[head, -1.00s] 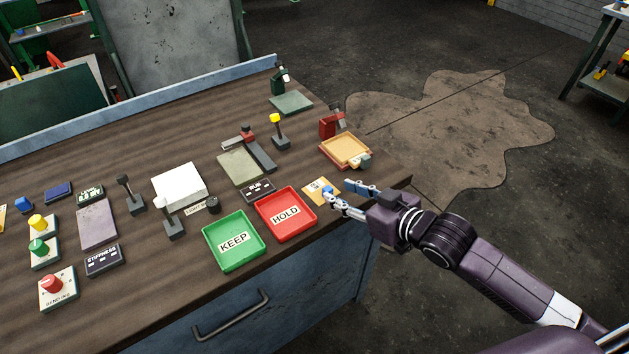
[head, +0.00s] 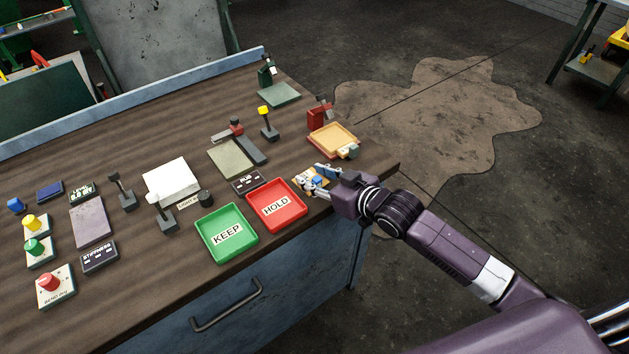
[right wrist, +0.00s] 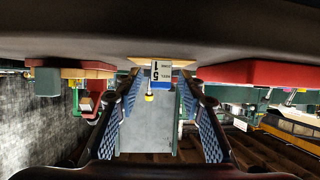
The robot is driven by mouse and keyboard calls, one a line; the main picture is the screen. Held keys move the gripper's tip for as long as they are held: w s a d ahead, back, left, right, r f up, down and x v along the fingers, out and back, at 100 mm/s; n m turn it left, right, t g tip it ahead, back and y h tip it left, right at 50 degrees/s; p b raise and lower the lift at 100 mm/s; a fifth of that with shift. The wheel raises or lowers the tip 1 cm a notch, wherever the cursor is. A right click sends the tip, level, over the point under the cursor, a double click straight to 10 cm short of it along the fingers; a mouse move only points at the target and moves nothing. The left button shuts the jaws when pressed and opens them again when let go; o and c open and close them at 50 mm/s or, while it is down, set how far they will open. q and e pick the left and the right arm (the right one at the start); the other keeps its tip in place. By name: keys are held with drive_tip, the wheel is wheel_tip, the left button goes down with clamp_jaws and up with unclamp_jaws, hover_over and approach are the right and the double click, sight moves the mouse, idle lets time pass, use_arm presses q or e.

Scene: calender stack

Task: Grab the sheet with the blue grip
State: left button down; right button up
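The sheet (head: 298,180) is a small tan piece lying flat near the table's right front corner, beside the red HOLD tray. Its blue grip (head: 318,181) stands up from it. My right gripper (head: 317,177) is low over the sheet, with its fingers open on either side of the grip and hiding part of the sheet. In the right wrist view, the blue grip (right wrist: 161,86) and a white label (right wrist: 161,67) show between the spread fingers (right wrist: 164,92), with gaps at both sides. My left gripper is not in view.
The red HOLD tray (head: 298,219) and green KEEP tray (head: 208,240) lie to the left. A tan tray (head: 314,145) stands behind the gripper. The table's front edge is close below the right arm. Several buttons and levers stand further left.

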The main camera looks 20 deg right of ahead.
drive_tip(key=c, duration=0.9)
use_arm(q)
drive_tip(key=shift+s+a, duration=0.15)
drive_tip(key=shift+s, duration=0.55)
use_arm(e)
clamp_jaws()
drive_tip(key=shift+r, duration=0.1)
